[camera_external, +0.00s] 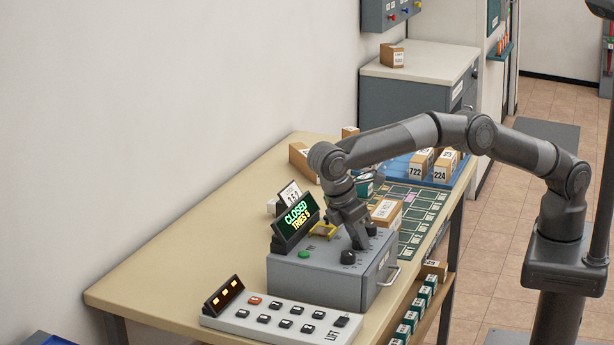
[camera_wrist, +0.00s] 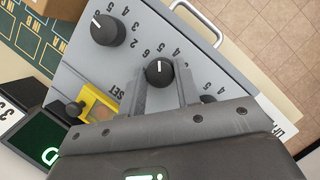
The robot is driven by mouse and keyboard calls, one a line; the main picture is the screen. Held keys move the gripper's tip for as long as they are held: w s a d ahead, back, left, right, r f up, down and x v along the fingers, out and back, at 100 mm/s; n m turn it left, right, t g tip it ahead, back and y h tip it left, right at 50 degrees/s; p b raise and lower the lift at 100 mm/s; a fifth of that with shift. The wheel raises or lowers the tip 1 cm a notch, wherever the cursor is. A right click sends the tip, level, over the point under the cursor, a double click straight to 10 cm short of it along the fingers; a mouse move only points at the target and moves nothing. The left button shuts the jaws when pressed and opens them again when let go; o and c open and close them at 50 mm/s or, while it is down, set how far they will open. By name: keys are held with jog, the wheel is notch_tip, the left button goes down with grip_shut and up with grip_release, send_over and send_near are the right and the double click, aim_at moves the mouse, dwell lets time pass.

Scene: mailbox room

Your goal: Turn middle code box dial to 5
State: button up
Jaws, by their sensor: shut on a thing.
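The grey code box (camera_external: 318,283) sits on the table with a row of black dials on top. In the wrist view the middle dial (camera_wrist: 159,73) is between the two fingers of my gripper (camera_wrist: 161,85), which is shut on it. Its white pointer mark aims toward the top of the picture, at the printed numbers; the exact digit is hard to read. A second dial (camera_wrist: 107,30) is at upper left, and a third is mostly hidden by my gripper at right. In the external view my gripper (camera_external: 358,238) reaches down onto the box and hides the middle dial.
A screen (camera_external: 298,217) behind the box reads CLOSED, TRIES 5. A yellow part (camera_wrist: 98,103) stands by the SET label. A green button (camera_external: 304,254) is on the box. A keypad panel (camera_external: 280,318) lies in front; parcels (camera_external: 386,211) stand behind.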

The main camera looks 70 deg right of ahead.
dwell(0.4)
jog(key=o, duration=1)
jog(key=r, duration=0.4)
jog(key=shift+w+d+r, duration=0.1)
jog(key=shift+d+r, duration=0.1)
jog(key=w+d+r, duration=0.1)
jog(key=d+r, duration=0.1)
jog(key=d, duration=0.1)
jog(key=w+d+r, duration=0.1)
jog(key=d+r, duration=0.1)
jog(key=d, duration=0.2)
jog(key=w+d+r, duration=0.1)
jog(key=d+r, duration=0.1)
jog(key=d, duration=0.2)
jog(key=shift+r, duration=0.3)
